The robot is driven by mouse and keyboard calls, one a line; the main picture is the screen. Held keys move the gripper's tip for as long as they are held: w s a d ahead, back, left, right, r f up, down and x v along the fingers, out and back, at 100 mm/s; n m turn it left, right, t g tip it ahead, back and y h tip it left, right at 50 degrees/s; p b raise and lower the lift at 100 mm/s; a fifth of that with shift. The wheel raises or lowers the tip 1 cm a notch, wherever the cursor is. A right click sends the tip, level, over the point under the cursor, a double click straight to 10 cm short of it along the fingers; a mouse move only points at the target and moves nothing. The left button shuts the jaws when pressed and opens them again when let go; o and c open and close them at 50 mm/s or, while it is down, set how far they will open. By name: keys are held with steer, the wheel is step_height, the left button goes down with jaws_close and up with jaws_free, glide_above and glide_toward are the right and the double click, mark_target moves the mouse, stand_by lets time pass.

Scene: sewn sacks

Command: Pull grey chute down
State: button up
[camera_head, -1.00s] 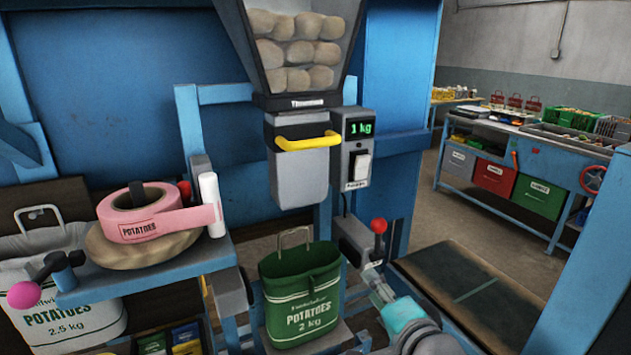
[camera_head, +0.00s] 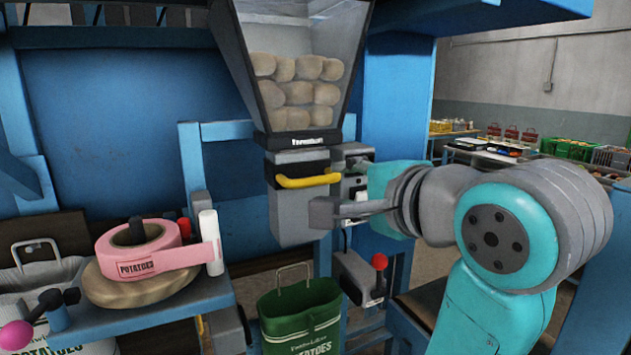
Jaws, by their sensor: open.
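The grey chute (camera_head: 297,215) hangs under the clear potato hopper (camera_head: 300,75), with a yellow handle (camera_head: 307,181) across its front. My gripper (camera_head: 326,182) is open at the chute's right side, with its fingers pointing left near the right end of the handle. I cannot tell whether a finger touches the handle or chute. A green potato sack (camera_head: 303,325) stands upright below the chute with its mouth open. My wrist and fingers hide most of the scale box right of the chute.
A red-knobbed lever (camera_head: 379,262) stands right of the sack. A side shelf at the left holds a pink label roll (camera_head: 138,250) and a white stick (camera_head: 211,243). A blue post (camera_head: 395,90) rises behind my arm.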

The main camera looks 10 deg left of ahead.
mark_target(317, 181)
steer(key=x, duration=1)
steer(key=shift+w+a+f, duration=0.15)
steer(key=shift+w, duration=0.15)
jaws_close()
